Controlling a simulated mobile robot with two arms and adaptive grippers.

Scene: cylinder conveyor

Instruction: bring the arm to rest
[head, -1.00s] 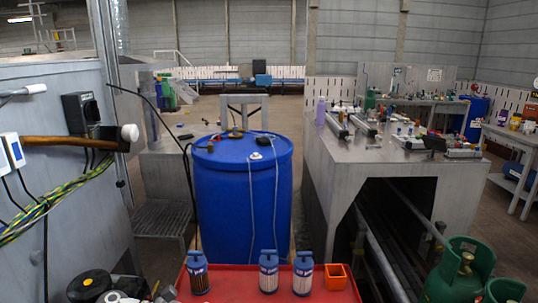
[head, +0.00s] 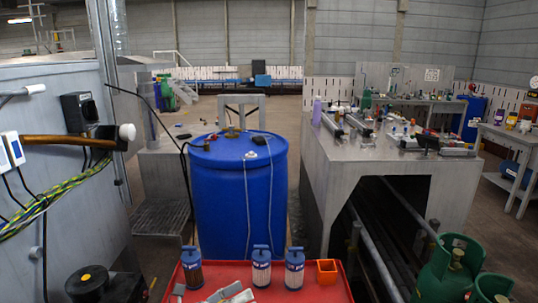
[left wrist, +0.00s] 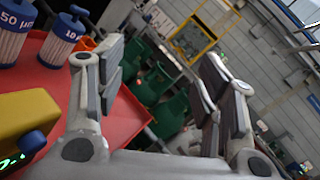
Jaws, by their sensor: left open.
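My left gripper (head: 226,293) shows only as grey finger parts at the bottom edge of the head view, over the red table top (head: 340,291). In the left wrist view the left gripper (left wrist: 160,82) is open, with nothing between its fingers. Three blue-capped filter cylinders stand upright on the red top: a left one (head: 192,268), a middle one (head: 261,267) and a right one (head: 295,268). Two blue-capped cylinders also show in the left wrist view, left of the fingers and apart from them. My right gripper is in neither view.
An orange open box (head: 327,272) stands right of the cylinders. A blue drum (head: 222,195) stands behind the red top. Green gas bottles (head: 450,262) are at the lower right. A grey bench (head: 345,170) is on the right. A yellow object (left wrist: 25,118) is close in the left wrist view.

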